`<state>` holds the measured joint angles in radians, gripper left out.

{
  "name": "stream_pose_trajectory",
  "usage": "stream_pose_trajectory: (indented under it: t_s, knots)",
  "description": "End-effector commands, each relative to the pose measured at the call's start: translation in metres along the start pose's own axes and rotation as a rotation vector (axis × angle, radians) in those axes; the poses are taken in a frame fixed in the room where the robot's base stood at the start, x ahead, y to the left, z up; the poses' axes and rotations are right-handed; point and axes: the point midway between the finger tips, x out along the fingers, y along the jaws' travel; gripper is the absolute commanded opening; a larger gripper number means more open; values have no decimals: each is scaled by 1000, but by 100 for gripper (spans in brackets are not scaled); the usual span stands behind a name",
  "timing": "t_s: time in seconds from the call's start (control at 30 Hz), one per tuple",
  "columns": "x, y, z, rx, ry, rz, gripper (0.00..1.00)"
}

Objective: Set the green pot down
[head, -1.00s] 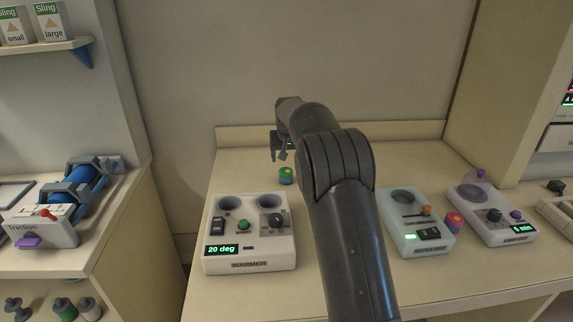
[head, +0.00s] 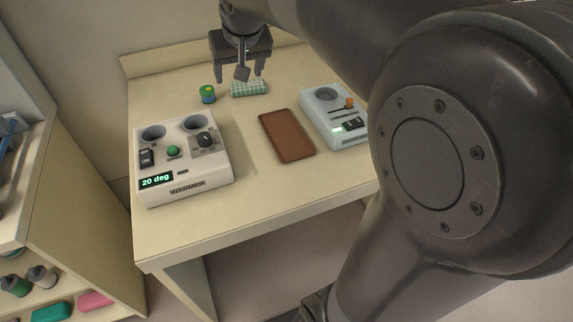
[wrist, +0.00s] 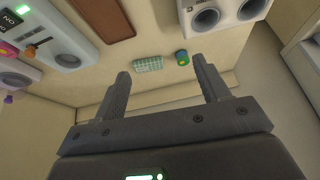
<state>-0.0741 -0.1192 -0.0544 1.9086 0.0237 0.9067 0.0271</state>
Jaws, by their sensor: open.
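A small round pot with a green top and blue and yellow bands (head: 208,94) stands upright on the tabletop (head: 245,212), behind the white warmer. The wrist view also shows this pot (wrist: 182,59), beyond my open fingers and nearer the right one. My gripper (head: 240,78) is open and empty, near the back of the table, above and a little right of the pot. It seems apart from the pot. A green-and-white checked block (head: 249,89) lies right of the pot, below the gripper.
The white warmer (head: 183,158) reads 20 deg and has two round wells. A brown tray (head: 286,136) lies empty right of it. A pale device with a slider (head: 335,115) stands farther right. Bare table lies between warmer and tray. My arm hides the right side.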

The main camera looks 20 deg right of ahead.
Motion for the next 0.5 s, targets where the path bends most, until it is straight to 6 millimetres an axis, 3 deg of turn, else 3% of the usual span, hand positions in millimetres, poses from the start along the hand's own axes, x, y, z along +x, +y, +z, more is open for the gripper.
stream_pose_trajectory:
  t_s: [0.03, 0.2, 0.5]
  knots:
    - [-12, 2, 21, -1, 8, 0, 68]
    - [-36, 7, 87, -8, 21, 3, 68]
    - [-47, 15, 199, -21, 41, 22, 68]
